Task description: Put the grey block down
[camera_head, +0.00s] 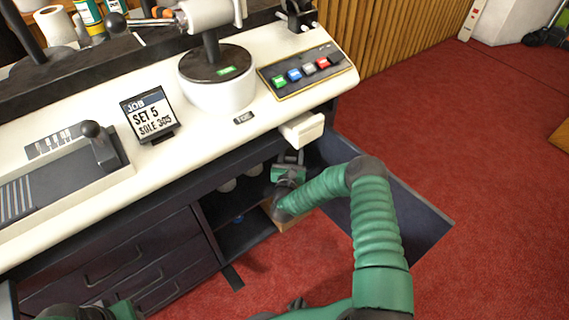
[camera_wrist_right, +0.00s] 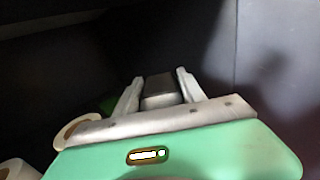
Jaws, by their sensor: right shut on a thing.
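My right gripper (camera_wrist_right: 160,92) reaches into the open cupboard under the bench. In the wrist view its two pale fingers are shut on the grey block (camera_wrist_right: 160,86), which has a dark top face and a lighter near face. In the head view the right gripper (camera_head: 290,158) is by the cupboard's right side, below the bench top, and the block is hard to make out there. Whether the block touches a surface below is not clear. Part of my left arm shows at the bottom left of the head view, but its fingers do not.
The cupboard door (camera_head: 415,210) stands open at the right. Pale rolls (camera_wrist_right: 75,130) lie left of the gripper inside, near a wooden box (camera_head: 290,222). The bench top holds a job sign (camera_head: 148,115), a white pot (camera_head: 218,88) and a button panel (camera_head: 302,72).

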